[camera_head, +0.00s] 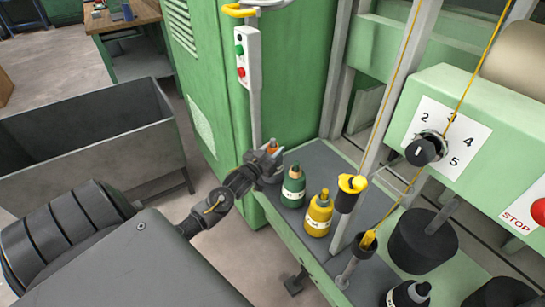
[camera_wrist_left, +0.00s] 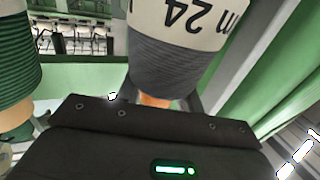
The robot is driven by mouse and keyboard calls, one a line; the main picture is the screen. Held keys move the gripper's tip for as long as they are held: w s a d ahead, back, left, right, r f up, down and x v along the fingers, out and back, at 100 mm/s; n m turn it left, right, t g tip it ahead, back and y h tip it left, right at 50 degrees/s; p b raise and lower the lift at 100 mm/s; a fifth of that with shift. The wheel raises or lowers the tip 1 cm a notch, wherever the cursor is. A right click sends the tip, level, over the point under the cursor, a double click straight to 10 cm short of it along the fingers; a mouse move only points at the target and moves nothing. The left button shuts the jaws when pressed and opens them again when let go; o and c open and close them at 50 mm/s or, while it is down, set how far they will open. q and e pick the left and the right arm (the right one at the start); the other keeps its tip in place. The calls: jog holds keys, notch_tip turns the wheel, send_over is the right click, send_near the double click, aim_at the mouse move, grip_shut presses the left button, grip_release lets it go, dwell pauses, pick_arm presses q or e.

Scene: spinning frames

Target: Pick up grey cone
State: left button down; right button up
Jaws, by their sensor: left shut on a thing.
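The grey cone (camera_head: 273,178) with an orange top stands at the far left end of a row on the dark machine shelf. My left gripper (camera_head: 266,160) is shut on it near its upper part and hides some of it. In the left wrist view the grey cone (camera_wrist_left: 178,65) is large at the top centre, with a white label band reading "24" and an orange part by the jaws. I cannot tell whether its base touches the shelf. My right gripper is not in view.
A green cone (camera_head: 293,186) stands close to the right of the grey one, then a yellow cone (camera_head: 319,213) and a black cone (camera_head: 408,294). Yellow thread runs by a metal post. A grey bin (camera_head: 80,150) stands left. A green cabinet (camera_head: 290,80) rises behind.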

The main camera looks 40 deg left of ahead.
pick_arm(q)
jog(key=shift+r, duration=0.1)
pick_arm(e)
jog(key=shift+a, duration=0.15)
pick_arm(q)
jog(key=shift+r, duration=0.25)
notch_tip(320, 180, up, 8)
jog(key=shift+r, duration=0.7)
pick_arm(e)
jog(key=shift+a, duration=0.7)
